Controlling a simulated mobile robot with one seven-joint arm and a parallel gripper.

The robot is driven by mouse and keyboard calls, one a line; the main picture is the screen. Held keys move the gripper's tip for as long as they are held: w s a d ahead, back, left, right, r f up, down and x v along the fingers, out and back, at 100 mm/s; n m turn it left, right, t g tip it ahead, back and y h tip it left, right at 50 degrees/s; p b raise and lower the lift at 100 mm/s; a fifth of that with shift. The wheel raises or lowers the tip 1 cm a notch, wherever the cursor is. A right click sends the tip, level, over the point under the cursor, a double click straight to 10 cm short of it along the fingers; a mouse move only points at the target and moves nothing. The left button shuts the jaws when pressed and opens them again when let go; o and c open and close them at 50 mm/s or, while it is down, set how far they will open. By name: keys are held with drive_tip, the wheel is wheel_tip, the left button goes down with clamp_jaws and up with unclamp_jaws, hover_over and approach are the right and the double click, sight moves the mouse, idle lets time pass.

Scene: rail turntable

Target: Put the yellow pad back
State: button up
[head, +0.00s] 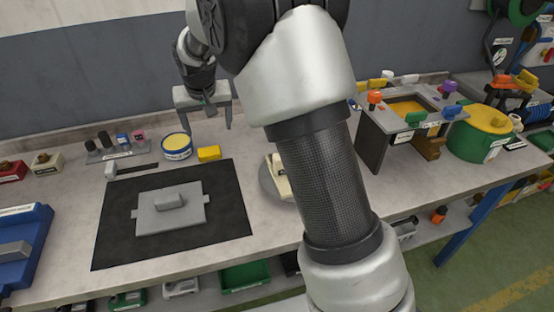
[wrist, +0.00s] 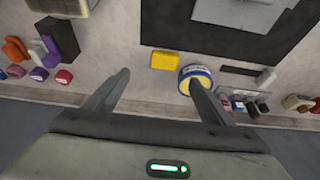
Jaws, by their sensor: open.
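A small yellow block (head: 209,153), which looks like the yellow pad, lies on the bench beside the black mat. In the wrist view the yellow block (wrist: 164,60) shows ahead of my fingers. A round blue tin (head: 177,153) with a white label and a yellow top stands left of it. The tin (wrist: 184,73) is partly covered by one finger in the wrist view. My gripper (head: 205,128) is open and empty, pointing down above the back of the bench near both; its fingers (wrist: 159,77) are spread wide.
The black mat (head: 115,222) carries a grey plate with a raised block. A grey rack (head: 117,154) with small items stands left of the tin. A grey stand (head: 372,145) and a green drum (head: 478,147) are at right. My arm hides part of a round grey turntable (head: 273,184).

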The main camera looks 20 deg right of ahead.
drive_tip(key=s+d+r, duration=0.4)
drive_tip(key=s+r, duration=0.2)
drive_tip(key=s, duration=0.2)
drive_tip(key=s+d+r, duration=0.5)
drive_tip(key=s+r, duration=0.2)
drive_tip(key=s, duration=0.2)
drive_tip(key=s+d, duration=0.2)
drive_tip(key=s, duration=0.7)
drive_tip(key=s+d+f+t, duration=0.1)
drive_tip(key=s, duration=0.8)
drive_tip(key=shift+d, duration=0.35)
drive_tip(key=shift+s+r, duration=0.1)
wheel_tip(320, 180, up, 6)
drive_tip(key=p, duration=0.6)
drive_tip(key=shift+r+p, duration=0.25)
drive_tip(key=shift+p, duration=0.05)
